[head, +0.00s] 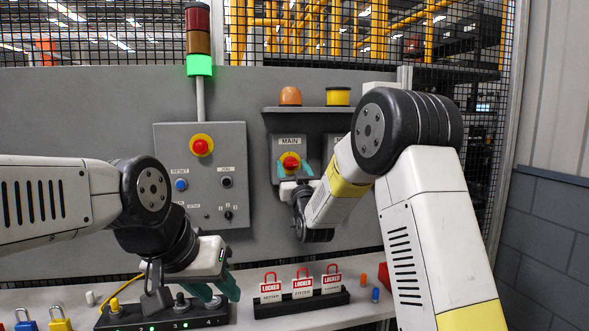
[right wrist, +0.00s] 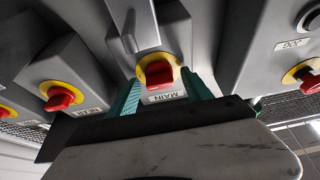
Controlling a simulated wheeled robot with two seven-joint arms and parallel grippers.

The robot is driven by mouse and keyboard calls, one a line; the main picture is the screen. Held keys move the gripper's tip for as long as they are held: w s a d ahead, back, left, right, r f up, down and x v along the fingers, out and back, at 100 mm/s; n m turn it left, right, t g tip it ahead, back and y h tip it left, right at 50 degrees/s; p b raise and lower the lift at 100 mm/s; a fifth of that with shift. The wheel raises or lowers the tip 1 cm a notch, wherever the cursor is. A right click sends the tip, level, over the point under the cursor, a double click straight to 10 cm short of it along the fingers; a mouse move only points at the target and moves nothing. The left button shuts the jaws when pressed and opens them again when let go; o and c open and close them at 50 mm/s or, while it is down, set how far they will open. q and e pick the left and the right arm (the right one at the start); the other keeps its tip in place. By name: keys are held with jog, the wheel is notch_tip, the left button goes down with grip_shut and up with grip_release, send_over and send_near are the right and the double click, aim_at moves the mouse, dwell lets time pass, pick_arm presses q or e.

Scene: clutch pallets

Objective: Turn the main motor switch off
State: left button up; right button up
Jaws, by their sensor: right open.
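The main motor switch (head: 291,161) is a red rotary knob on a yellow plate, on a grey box labelled MAIN. In the right wrist view the red knob (right wrist: 158,73) shows upside down above its MAIN label. My right gripper (head: 294,170) is at this box, open. Its teal fingers (right wrist: 161,95) stand on either side of the knob, with a visible gap to it; I cannot tell whether either touches. My left gripper (head: 216,289) is low over the numbered black strip on the bench, its teal fingers apart, with no held object visible.
A control box (head: 200,178) with a red emergency button stands left of the switch. A second red switch (right wrist: 60,97) is beside MAIN in the wrist view. LOCKED tags (head: 302,285), padlocks (head: 60,320) and the numbered strip (head: 160,316) are on the bench. The stack light (head: 199,65) glows green.

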grip_shut()
jog(key=shift+n, duration=0.5)
jog(key=n+y, duration=0.1)
jog(key=n, duration=0.1)
jog(key=n+g+y, duration=0.1)
jog(key=n, duration=0.1)
jog(key=shift+d+y, duration=0.2)
jog(key=shift+y, duration=0.1)
jog(key=n+g+y, duration=0.1)
jog(key=n, duration=0.4)
jog(key=n+g+y, duration=0.1)
jog(key=n, duration=0.1)
jog(key=shift+d+r+n+g+y, duration=0.1)
jog(key=shift+n+g+y, duration=0.2)
jog(key=shift+n, duration=0.1)
jog(key=n+g, duration=0.1)
jog(key=n, duration=0.1)
jog(key=n+g, duration=0.1)
jog(key=n, duration=0.2)
jog(key=shift+r+y, duration=0.1)
jog(key=shift+y, duration=0.2)
jog(key=shift+n+g, duration=1)
jog(key=shift+n, duration=1.3)
jog(key=shift+h, duration=0.4)
